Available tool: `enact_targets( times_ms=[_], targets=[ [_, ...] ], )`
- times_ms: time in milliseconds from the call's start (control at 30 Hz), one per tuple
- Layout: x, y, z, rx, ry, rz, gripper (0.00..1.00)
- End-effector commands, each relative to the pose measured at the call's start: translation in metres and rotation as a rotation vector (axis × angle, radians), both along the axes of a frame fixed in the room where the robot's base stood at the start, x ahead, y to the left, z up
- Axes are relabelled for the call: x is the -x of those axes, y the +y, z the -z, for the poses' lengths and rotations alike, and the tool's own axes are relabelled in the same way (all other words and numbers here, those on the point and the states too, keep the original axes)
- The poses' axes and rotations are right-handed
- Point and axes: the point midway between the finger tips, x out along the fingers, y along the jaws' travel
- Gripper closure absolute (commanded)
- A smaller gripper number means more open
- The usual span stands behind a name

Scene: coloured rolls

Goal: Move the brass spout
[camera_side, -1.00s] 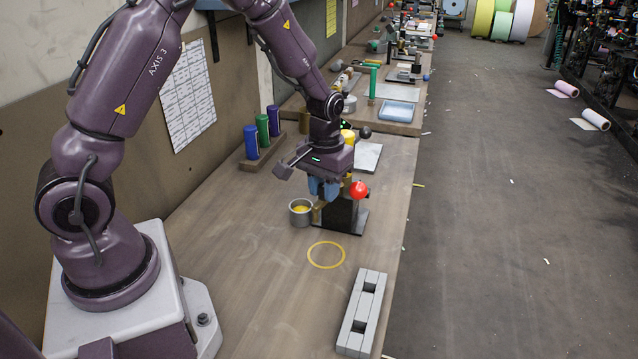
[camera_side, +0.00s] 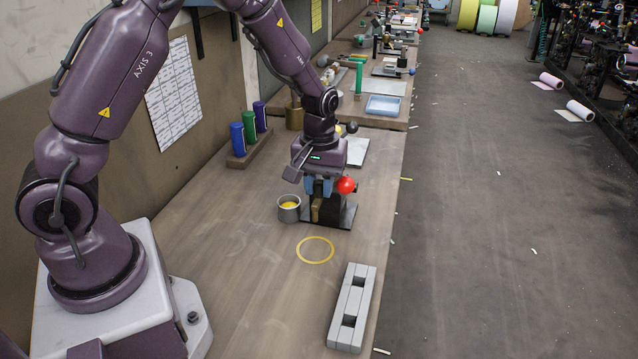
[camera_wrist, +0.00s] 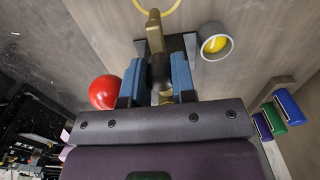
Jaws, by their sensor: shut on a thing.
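The brass spout (camera_wrist: 154,38) points up the wrist view, towards the yellow ring; it also shows in the side view (camera_side: 317,207). It sits at a dark stand (camera_side: 333,212) with a flat base. My gripper (camera_wrist: 157,80) has its blue fingers closed on either side of the spout; it shows in the side view too (camera_side: 319,188). The fingers partly hide the grip. A grey cup (camera_side: 289,208) with yellow inside stands left of the stand, and the spout's end is beside it, not over it. A red ball (camera_side: 346,185) is at the stand's right.
A yellow ring (camera_side: 315,250) marks the bare table in front of the stand. A grey slotted block (camera_side: 351,307) lies nearer the front right. A pale plate (camera_side: 356,151) lies behind.

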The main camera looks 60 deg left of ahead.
Motion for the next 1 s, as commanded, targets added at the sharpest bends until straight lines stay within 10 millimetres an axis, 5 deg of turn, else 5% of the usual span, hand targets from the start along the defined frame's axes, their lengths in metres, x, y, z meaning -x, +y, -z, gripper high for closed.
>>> enact_targets(
  times_ms=[67,100,200,633,1000],
  targets=[
    [-0.002,0.000,-0.002,0.000,-0.008,-0.002,1.00],
    [-0.002,0.000,-0.002,0.000,-0.008,-0.002,0.71],
    [-0.002,0.000,-0.002,0.001,-0.008,-0.001,0.50],
    [-0.001,0.000,-0.001,0.001,-0.011,0.057,0.50],
    [0.013,0.023,-0.001,0.001,-0.006,0.487,0.50]
  ],
)
